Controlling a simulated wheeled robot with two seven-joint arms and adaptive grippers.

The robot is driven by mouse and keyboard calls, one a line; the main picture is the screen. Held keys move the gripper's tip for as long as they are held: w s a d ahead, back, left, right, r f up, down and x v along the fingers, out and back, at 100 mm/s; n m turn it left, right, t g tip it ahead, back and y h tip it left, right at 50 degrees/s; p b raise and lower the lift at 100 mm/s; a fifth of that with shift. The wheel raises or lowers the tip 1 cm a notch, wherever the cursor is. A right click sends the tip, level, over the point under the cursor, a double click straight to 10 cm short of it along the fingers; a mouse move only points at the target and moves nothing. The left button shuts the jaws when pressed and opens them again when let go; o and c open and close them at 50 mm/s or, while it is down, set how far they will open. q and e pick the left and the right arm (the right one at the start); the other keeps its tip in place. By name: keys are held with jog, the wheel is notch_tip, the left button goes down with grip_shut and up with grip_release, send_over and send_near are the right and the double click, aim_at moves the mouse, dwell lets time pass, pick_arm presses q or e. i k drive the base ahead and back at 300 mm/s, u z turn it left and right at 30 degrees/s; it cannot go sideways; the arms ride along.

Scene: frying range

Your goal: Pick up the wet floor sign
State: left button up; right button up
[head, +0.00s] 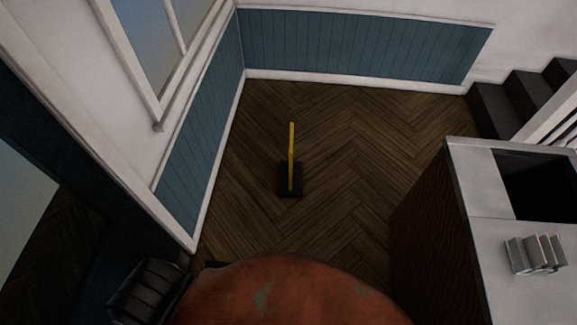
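The wet floor sign (291,158) stands upright on the wooden floor near the middle of the head view. It shows as a thin yellow upright, seen almost edge-on from above, on a flat black base (290,193). No writing on it can be read from this angle. Nothing touches it. Neither of my grippers can be made out in this view.
Herringbone floor (345,160) around the sign is clear. A blue-panelled wall (200,155) runs along the left, another (360,45) behind. A metal-topped counter (485,260) stands at right, with dark steps (500,115) beyond. A rounded rust-red shape hides the floor at the bottom.

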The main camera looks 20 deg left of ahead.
aim_at(291, 171)
jog(key=u, duration=0.75)
jog(key=i, duration=0.95)
jog(key=u, duration=0.9)
